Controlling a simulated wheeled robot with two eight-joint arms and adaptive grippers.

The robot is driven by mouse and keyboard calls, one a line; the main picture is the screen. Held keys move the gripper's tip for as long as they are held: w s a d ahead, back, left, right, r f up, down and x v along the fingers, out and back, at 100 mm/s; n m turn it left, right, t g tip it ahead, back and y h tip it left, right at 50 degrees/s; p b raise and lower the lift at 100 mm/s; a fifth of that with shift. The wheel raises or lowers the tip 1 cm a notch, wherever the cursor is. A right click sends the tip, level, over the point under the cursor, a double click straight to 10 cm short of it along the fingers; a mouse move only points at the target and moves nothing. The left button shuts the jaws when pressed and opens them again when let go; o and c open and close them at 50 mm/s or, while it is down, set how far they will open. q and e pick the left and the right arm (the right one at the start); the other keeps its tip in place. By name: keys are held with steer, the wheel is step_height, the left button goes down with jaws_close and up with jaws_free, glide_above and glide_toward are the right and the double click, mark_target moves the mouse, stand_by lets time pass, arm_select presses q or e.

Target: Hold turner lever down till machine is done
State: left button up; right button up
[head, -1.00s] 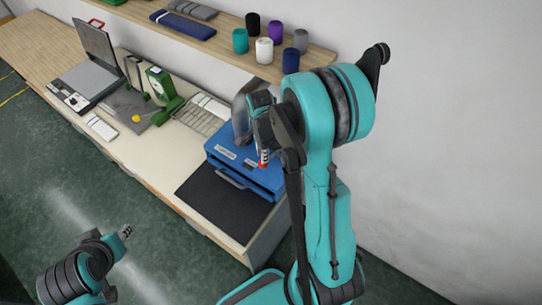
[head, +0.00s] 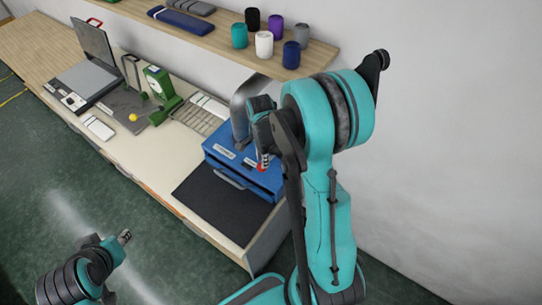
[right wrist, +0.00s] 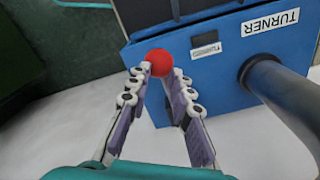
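The blue turner machine (head: 218,165) stands on the bench, partly hidden behind my right arm. The lever's shaft is hidden.
A black mat (head: 222,202) lies in front of the machine. Yarn cones (head: 264,44) stand on the shelf (head: 215,32) above. A thick grey pipe (right wrist: 290,98) rises close to the gripper.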

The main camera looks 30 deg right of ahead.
steer(key=shift+s+a+f+b, duration=0.1)
steer(key=shift+a+f+b, duration=0.05)
steer(key=shift+f+b, duration=0.8)
steer(key=shift+a+f+b, duration=0.1)
steer(key=shift+f+b, duration=0.8)
steer(key=shift+f, duration=0.05)
steer(key=shift+r, duration=0.1)
stand_by(0.9)
step_height(320, 180, up, 13)
steer(key=p, duration=0.9)
stand_by(0.7)
